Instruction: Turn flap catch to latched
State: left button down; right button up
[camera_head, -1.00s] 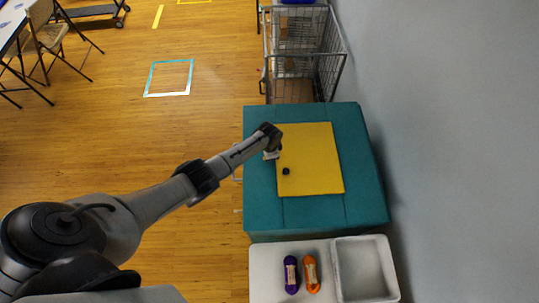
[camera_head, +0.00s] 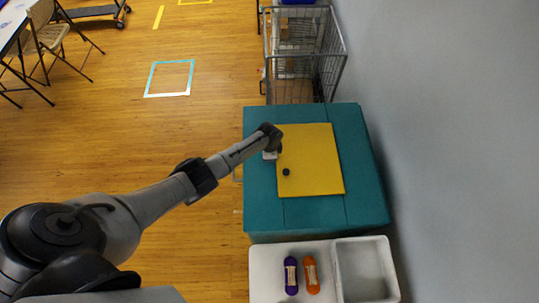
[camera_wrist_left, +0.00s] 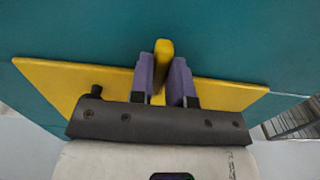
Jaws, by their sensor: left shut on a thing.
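The yellow flap (camera_head: 318,160) lies on top of the teal box (camera_head: 262,212), and it also fills the middle of the left wrist view (camera_wrist_left: 50,82). My left gripper (camera_head: 270,155) is at the flap's left edge. In the left wrist view, its purple fingers (camera_wrist_left: 162,82) are shut on the yellow flap catch (camera_wrist_left: 163,50), whose end sticks out beyond the fingertips. The rest of the catch is hidden by the fingers. In the head view my arm hides the catch. My right gripper is not in view.
A black knob (camera_head: 286,172) stands on the flap near my gripper. A wire cart (camera_head: 340,60) stands behind the box. Open floor lies left.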

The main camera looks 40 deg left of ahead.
pick_arm(q)
jog(key=c, duration=1.1)
grip_release()
jog(key=shift+r+p, duration=0.5)
jog(key=shift+r, duration=6.4)
